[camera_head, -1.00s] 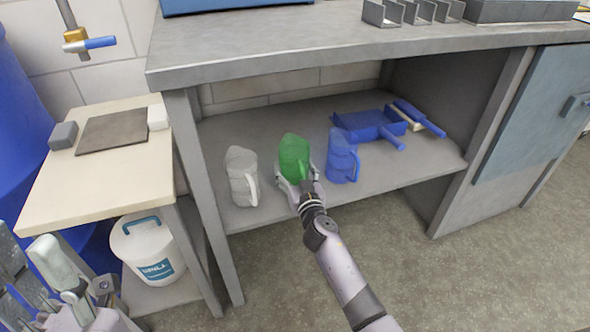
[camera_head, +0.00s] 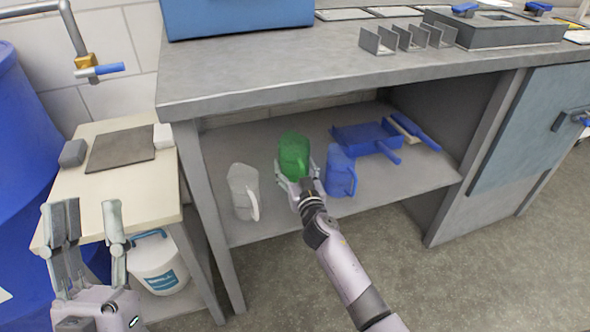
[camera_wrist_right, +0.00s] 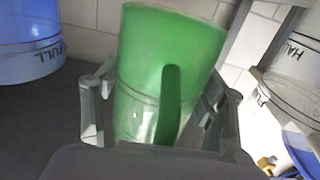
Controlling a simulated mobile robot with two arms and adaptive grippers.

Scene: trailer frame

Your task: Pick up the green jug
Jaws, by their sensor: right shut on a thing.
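The green jug (camera_head: 294,155) is on the lower shelf of the bench, between a white jug and a blue jug. My right gripper (camera_head: 296,180) is shut on it, with a finger on either side of its body. In the right wrist view the green jug (camera_wrist_right: 165,70) stands between the fingers of my right gripper (camera_wrist_right: 160,115), its handle facing the camera. Whether its base touches the shelf cannot be told. My left gripper (camera_head: 88,235) is open and empty, in front of the small side table.
The white jug (camera_head: 241,190) stands close on the left and the blue jug (camera_head: 339,172) close on the right. Blue dustpans (camera_head: 368,138) lie further right on the shelf (camera_head: 410,175). The worktop (camera_head: 270,75) overhangs the shelf. A white bucket (camera_head: 160,268) sits under the side table (camera_head: 168,190).

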